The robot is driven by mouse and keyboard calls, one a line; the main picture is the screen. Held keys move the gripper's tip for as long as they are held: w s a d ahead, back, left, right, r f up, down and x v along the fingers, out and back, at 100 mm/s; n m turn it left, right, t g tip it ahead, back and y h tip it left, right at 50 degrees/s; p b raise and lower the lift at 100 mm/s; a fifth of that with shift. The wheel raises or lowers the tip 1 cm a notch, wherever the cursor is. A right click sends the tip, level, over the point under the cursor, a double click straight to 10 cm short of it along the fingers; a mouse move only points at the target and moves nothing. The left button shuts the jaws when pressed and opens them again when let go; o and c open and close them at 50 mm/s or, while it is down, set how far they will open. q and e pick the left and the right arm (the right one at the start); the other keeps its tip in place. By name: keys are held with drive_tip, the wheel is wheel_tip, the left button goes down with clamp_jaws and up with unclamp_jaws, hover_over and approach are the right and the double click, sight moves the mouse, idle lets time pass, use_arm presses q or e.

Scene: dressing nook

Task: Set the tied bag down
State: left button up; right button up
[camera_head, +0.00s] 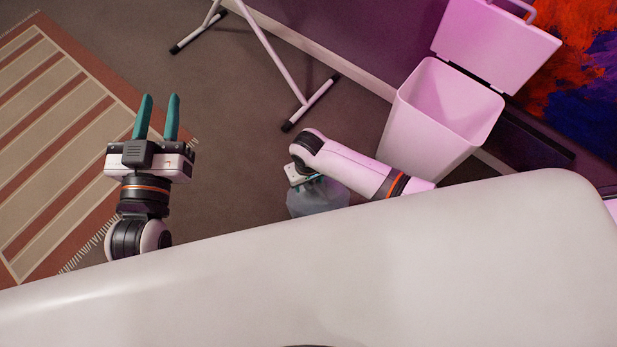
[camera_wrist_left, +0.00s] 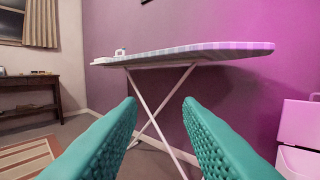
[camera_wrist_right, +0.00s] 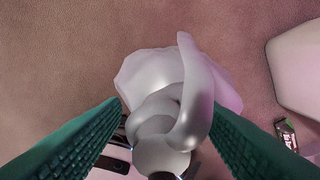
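The tied bag (camera_wrist_right: 150,75) is pale, translucent grey-white plastic with a thick twisted knot (camera_wrist_right: 165,125). In the right wrist view it lies against the carpet, apparently resting on the floor. The head view shows it as a greyish lump (camera_head: 318,197), partly hidden by my right arm and body. My right gripper (camera_wrist_right: 167,105) points down over the bag. Its teal fingers are spread wide on either side of the knot, with a gap at the left finger. My left gripper (camera_head: 157,100) is open and empty, away to the left, facing the ironing board.
A white bin (camera_head: 440,115) with its lid (camera_head: 495,40) raised stands right of the bag. Ironing board (camera_wrist_left: 190,52) legs stand beyond, against the purple wall. A striped rug (camera_head: 45,130) lies at left. A small dark packet (camera_wrist_right: 287,135) shows right of the bag. Carpet between is clear.

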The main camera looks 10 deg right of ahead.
drive_tip(key=shift+r, duration=0.15)
drive_tip(key=shift+r, duration=0.25)
wheel_tip(320, 180, up, 3)
drive_tip(key=shift+f+p, duration=0.2)
drive_tip(key=shift+p, duration=0.65)
wheel_tip(320, 180, up, 3)
drive_tip(key=shift+r+p, duration=0.1)
drive_tip(key=shift+p, duration=0.6)
use_arm(q)
drive_tip(key=s+a+f+g+y+p, duration=0.1)
drive_tip(key=s+a+f+g+y, duration=0.1)
drive_tip(key=s+f+g, duration=0.4)
drive_tip(key=s+a+f+g+y+p, duration=0.1)
drive_tip(key=s+a+f+g+y, duration=0.1)
drive_tip(key=s+a+f+g, duration=0.2)
drive_tip(key=s+f+g, duration=0.3)
drive_tip(key=f+g, duration=0.1)
drive_tip(key=f, duration=0.1)
drive_tip(key=shift+s+f+n, duration=0.25)
drive_tip(key=shift+f+n, duration=0.15)
use_arm(e)
wheel_tip(320, 180, up, 6)
drive_tip(key=shift+f, duration=0.1)
